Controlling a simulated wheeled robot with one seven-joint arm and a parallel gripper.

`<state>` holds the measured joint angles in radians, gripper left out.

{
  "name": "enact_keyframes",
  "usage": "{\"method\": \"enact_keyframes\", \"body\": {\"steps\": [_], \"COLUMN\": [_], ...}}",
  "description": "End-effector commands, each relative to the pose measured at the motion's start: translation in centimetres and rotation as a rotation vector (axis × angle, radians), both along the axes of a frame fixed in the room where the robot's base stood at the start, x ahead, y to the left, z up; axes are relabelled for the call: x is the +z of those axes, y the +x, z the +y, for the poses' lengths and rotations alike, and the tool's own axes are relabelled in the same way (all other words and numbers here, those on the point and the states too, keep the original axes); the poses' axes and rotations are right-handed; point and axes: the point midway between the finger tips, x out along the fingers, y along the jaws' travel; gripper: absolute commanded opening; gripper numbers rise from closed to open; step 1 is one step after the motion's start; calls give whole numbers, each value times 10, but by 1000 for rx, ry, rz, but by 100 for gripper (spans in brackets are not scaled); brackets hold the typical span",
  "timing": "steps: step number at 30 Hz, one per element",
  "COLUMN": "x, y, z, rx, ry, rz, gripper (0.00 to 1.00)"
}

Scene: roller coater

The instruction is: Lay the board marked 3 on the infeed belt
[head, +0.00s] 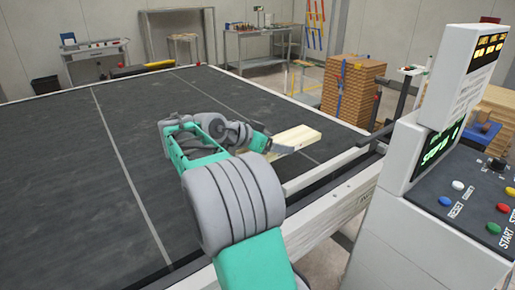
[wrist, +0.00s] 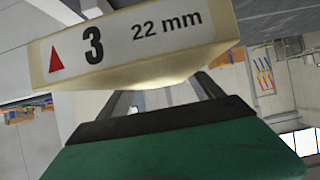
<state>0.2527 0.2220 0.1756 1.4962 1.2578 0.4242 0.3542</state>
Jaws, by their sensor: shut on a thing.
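The board marked 3 (head: 297,137) is pale wood. In the wrist view its end face (wrist: 135,42) fills the top, with a red triangle, a black 3 and "22 mm". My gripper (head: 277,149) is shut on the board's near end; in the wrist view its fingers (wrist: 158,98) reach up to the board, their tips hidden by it. The infeed belt (head: 150,140) is a wide dark surface with pale seam lines. The board shows over the belt's right part, near its right edge. I cannot tell whether it touches the belt.
A white side rail (head: 330,200) borders the belt at right. The control console (head: 435,190) with coloured buttons stands at front right. Stacks of brown boards (head: 350,92) stand beyond the rail. The belt's left and middle are bare.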

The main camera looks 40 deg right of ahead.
Motion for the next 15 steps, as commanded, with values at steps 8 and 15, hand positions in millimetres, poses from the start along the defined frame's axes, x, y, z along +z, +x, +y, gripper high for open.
{"method": "enact_keyframes", "body": {"steps": [8,15], "x": [-21,-62], "y": [37,79], "z": [-36,-73], "rx": [-17,-16], "ry": [-1,1], "rz": [4,5], "gripper": [17,17]}}
